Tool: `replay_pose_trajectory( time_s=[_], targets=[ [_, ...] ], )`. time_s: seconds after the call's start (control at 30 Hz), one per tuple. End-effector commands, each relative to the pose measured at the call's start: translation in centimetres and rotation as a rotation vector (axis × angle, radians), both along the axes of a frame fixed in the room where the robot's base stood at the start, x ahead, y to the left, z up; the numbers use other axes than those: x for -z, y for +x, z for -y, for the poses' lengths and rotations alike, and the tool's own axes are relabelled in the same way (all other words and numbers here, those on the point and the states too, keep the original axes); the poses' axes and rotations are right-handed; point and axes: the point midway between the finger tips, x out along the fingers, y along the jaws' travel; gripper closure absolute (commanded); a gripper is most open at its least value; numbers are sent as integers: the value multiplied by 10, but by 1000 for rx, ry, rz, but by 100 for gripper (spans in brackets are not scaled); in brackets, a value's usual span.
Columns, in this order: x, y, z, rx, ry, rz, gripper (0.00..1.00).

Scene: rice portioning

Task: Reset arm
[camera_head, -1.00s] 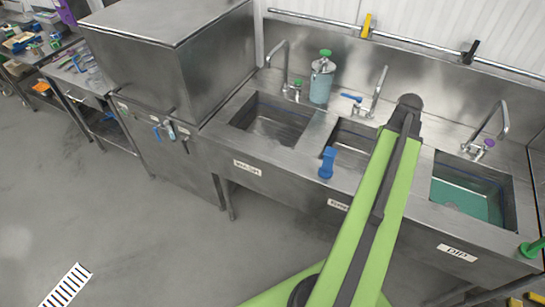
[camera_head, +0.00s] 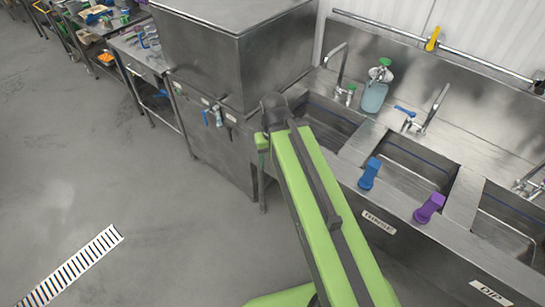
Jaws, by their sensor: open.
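My green arm (camera_head: 318,215) reaches up from the bottom of the view, and its dark end joint (camera_head: 274,110) lies in front of the steel cabinet, left of the sinks. A small green part of my arm (camera_head: 262,143) hangs below that joint. The fingers of my gripper do not show; they are hidden beyond the arm's end. I see nothing held.
A sink counter runs along the right, with a blue-handled tool (camera_head: 370,173) and a purple-handled tool (camera_head: 430,208) at its front edge. A soap bottle (camera_head: 375,95) stands behind. A steel cabinet (camera_head: 215,60) stands left of the sinks.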

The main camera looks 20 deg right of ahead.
Motion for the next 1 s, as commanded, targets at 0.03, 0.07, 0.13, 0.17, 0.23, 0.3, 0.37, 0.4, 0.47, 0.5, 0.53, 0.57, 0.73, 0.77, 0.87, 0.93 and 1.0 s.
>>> replay_pose_trajectory(
  time_s=[0.03, 0.07, 0.13, 0.17, 0.23, 0.3, 0.37, 0.4, 0.47, 0.5, 0.53, 0.57, 0.73, 0.77, 0.87, 0.93, 1.0],
  targets=[
    [4, 0, 0, 0, 0, 0, 38],
    [8, 0, 0, 0, 0, 0, 38],
    [24, 0, 0, 0, 0, 0, 38],
    [33, 0, 0, 0, 0, 0, 38],
    [58, 0, 0, 1, 0, 0, 38],
    [86, 0, 0, 1, 0, 0, 38],
    [106, 0, 0, 1, 0, 0, 38],
    [115, 0, 0, 1, 0, 0, 38],
    [120, 0, 0, 1, 0, 0, 38],
    [120, 0, 0, 1, 0, 0, 38],
    [117, 0, 0, 1, 0, 0, 38],
    [115, 0, 0, 1, 0, 0, 38],
    [112, 0, 0, 1, 0, 0, 38],
    [112, 0, 0, 1, 0, 0, 38],
    [112, 0, 0, 1, 0, 0, 38],
    [112, 0, 0, 1, 0, 0, 38],
    [112, 0, 0, 1, 0, 0, 38]
  ],
)
